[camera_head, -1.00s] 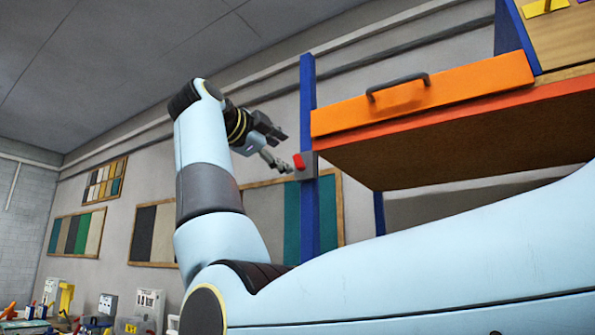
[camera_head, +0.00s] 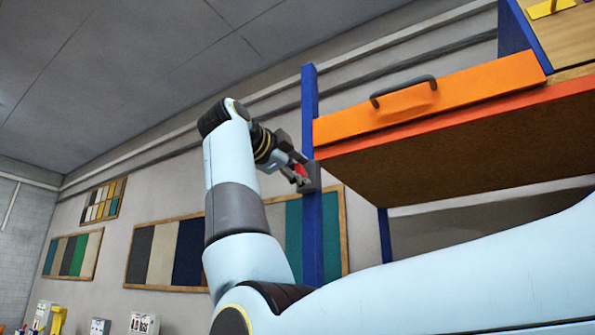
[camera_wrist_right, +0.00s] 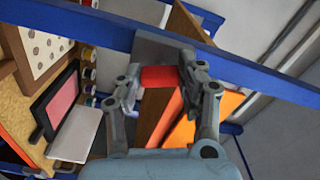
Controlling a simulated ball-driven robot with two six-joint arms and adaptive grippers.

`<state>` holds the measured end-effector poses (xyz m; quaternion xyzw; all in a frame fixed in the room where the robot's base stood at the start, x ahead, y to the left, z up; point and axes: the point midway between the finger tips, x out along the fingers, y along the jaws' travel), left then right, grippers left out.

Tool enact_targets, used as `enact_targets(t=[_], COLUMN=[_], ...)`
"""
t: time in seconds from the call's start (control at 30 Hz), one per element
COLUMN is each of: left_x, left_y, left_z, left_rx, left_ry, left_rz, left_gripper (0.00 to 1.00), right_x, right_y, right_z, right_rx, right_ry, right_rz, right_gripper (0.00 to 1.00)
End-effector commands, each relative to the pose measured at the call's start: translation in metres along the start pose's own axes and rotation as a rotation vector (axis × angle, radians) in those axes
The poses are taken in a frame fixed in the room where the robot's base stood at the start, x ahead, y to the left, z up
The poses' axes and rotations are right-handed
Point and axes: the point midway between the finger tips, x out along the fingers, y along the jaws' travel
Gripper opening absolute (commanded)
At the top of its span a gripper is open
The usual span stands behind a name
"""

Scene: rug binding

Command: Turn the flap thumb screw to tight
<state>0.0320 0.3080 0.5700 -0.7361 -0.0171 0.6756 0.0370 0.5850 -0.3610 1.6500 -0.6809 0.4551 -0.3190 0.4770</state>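The red thumb screw (camera_head: 302,170) sits on a grey block (camera_head: 314,176) on the blue upright post, just left of the orange flap (camera_head: 430,100). My right gripper (camera_head: 300,169) is at the screw, with its fingers on either side of the red head. In the right wrist view, the red head (camera_wrist_right: 160,77) lies between the two fingertips (camera_wrist_right: 162,75), against the grey block (camera_wrist_right: 165,47). The fingers are spread and close to its sides; whether they touch it is hard to tell. My left gripper is not in view.
The blue post (camera_head: 312,240) stands right behind the fingers. The orange flap with a dark handle (camera_head: 403,88) and the wooden shelf underside (camera_head: 450,150) are close on the right. Sample boards (camera_head: 165,250) hang on the wall at the left.

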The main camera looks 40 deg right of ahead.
Motion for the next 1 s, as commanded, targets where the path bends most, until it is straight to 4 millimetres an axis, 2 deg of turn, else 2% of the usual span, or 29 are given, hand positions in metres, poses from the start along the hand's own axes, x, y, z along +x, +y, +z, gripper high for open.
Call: enact_targets(t=[0.03,0.13,0.57,1.0], left_x=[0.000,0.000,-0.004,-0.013], left_y=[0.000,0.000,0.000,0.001], left_z=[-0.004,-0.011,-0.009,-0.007], left_rx=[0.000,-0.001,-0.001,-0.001], left_ry=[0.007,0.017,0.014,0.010], left_rz=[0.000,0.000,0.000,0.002], left_gripper=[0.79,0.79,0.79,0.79], right_x=[0.000,0.000,0.000,0.000], right_y=[0.000,0.000,0.000,0.000], right_z=[0.000,0.000,0.001,0.001], right_rx=[0.000,0.000,0.098,0.477], right_ry=[-0.001,-0.001,-0.001,-0.001], right_rz=[0.000,0.000,0.001,0.002], right_gripper=[0.18,0.06,0.06,0.06])
